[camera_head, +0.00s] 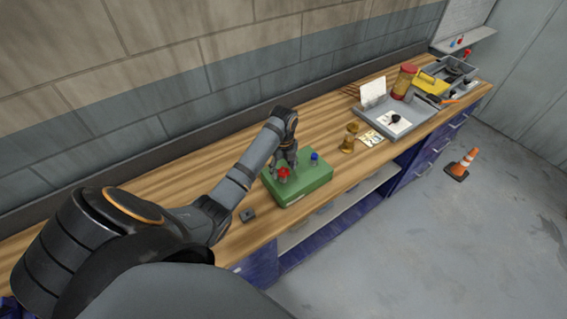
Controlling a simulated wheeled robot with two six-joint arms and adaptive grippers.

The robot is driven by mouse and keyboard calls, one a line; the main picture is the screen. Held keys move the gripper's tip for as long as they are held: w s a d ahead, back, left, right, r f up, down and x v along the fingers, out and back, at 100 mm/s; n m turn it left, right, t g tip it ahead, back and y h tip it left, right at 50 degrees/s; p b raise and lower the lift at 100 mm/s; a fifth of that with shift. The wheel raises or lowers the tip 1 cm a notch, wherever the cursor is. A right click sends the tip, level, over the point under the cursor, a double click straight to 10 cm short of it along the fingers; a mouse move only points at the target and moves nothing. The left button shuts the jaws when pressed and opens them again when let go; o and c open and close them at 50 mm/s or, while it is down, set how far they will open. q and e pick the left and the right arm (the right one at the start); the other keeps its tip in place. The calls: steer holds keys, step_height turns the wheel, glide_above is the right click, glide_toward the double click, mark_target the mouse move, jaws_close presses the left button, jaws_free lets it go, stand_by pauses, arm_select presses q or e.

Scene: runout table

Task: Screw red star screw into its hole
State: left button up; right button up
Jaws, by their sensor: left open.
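The red star screw (283,173) stands on the left part of the green block (305,186), which lies on the wooden table. A blue screw (314,156) stands on the block further right. My left gripper (284,168) points down over the red screw with its fingers open and close around the screw's head. I cannot tell whether the fingers touch it. The hole under the red screw is hidden. My right gripper is not in view.
A small grey part (247,215) lies left of the block. A brass-coloured piece (349,138), a grey tray (419,112), a red-lidded jar (404,81) and a yellow box (431,84) stand to the right.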

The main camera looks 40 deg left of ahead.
arm_select(q)
steer(key=n, duration=1.1)
steer(key=shift+n, duration=0.3)
steer(key=n, duration=0.4)
steer(key=c, duration=1.2)
steer(key=m, duration=0.4)
steer(key=shift+m, duration=0.4)
jaws_close()
steer(key=shift+m, duration=0.5)
steer(key=m, duration=0.3)
steer(key=shift+m, duration=0.3)
